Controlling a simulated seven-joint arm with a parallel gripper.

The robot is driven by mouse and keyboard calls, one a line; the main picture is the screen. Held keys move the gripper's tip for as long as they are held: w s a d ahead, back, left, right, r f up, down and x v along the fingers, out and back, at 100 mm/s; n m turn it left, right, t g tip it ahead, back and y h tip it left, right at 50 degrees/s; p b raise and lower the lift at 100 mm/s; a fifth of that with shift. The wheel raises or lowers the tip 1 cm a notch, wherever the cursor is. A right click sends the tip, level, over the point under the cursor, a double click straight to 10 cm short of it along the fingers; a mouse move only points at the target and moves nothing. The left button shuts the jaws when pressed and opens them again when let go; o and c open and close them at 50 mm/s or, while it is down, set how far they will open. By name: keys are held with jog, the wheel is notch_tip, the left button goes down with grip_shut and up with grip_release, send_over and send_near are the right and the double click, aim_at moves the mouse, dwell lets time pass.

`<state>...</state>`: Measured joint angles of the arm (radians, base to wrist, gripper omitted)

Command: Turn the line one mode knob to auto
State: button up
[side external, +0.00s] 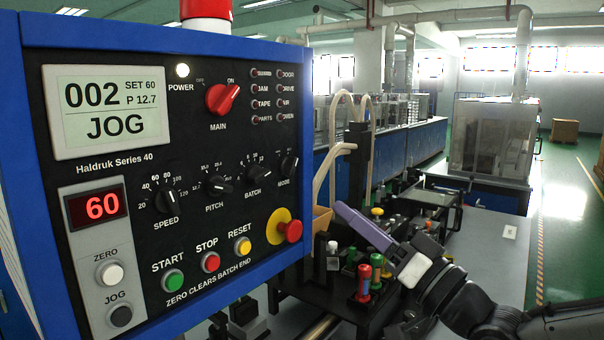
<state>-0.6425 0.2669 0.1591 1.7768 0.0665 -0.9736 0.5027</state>
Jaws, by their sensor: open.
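The mode knob (289,166) is a small black knob at the right end of the knob row on the control panel (140,235). Its pointer looks tilted up and to the right; the marks around it are too small to read. The panel display (104,110) reads "002", "SET 60", "P 12.7" and "JOG". My gripper (362,224), a long purple-grey body on a white wrist, is right of the panel and lower than the knob. It is open and apart from the knob. Its fingertips are not clearly distinguishable.
Batch (251,177), pitch (219,186) and speed (166,197) knobs sit left of the mode knob. A red emergency button (291,231) sticks out below it. Pale curved tubes (340,148) stand just right of the panel. Colored-handled tools (364,280) stand below my gripper.

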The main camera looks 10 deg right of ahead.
aim_at(294, 168)
jog(key=x, duration=1.3)
jog(key=shift+w+d, duration=0.1)
jog(key=shift+d, duration=0.05)
grip_shut()
